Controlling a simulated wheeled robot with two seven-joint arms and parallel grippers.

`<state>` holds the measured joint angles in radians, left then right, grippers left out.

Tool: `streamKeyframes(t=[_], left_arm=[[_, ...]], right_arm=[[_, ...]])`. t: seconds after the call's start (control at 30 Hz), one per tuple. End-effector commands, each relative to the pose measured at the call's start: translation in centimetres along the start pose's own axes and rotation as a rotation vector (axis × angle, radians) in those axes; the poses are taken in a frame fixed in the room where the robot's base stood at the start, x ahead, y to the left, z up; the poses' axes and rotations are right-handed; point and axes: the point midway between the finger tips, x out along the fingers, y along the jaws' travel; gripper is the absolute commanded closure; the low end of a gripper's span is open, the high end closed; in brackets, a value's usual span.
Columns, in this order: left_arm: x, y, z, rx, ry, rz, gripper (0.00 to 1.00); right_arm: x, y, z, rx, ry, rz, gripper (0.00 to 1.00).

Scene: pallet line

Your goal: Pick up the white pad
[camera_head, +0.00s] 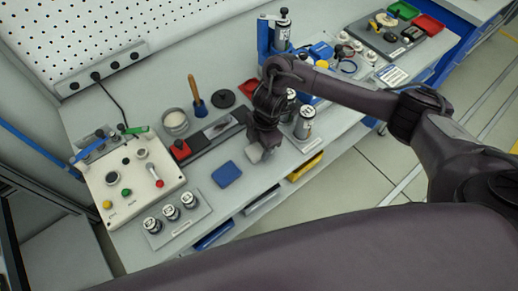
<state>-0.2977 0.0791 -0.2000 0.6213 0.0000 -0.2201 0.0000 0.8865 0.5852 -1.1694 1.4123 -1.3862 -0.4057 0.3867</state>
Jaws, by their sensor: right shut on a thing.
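The white pad (254,153) is a small light piece at the front of the workbench, right of the blue pad (226,174). My right gripper (262,146) reaches down from above and is shut on the white pad. The fingers hide part of the pad, and I cannot tell whether it is clear of the bench top. My left gripper is not in view.
A control box (131,178) with buttons and a red lever stands at the left. A tray with several small cylinders (171,212) is at the front left. Silver canisters (304,122) stand close right of my gripper. A tool tray (388,38) is at the back right.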

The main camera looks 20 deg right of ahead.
Motion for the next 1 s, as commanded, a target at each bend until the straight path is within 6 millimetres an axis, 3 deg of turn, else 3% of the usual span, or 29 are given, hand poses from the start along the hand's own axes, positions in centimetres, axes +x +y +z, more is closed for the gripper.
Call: streamKeyframes(t=[0.33, 0.5, 0.57, 0.8, 1.0], left_arm=[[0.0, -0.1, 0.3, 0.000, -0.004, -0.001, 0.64], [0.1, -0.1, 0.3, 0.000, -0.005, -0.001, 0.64], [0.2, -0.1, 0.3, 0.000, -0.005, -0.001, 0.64], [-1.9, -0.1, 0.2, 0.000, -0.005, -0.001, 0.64], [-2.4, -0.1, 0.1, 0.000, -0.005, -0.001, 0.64]], right_arm=[[-0.3, 0.1, 0.0, 0.000, 0.000, 0.002, 0.73], [-1.7, 0.1, -0.2, -0.001, 0.001, 0.003, 0.73], [-2.7, 0.1, -0.4, -0.003, -0.001, 0.004, 0.73], [-9.8, 0.2, -1.3, -0.004, -0.006, 0.009, 0.73], [-14.7, 0.2, -2.1, -0.003, -0.005, 0.007, 0.73]])
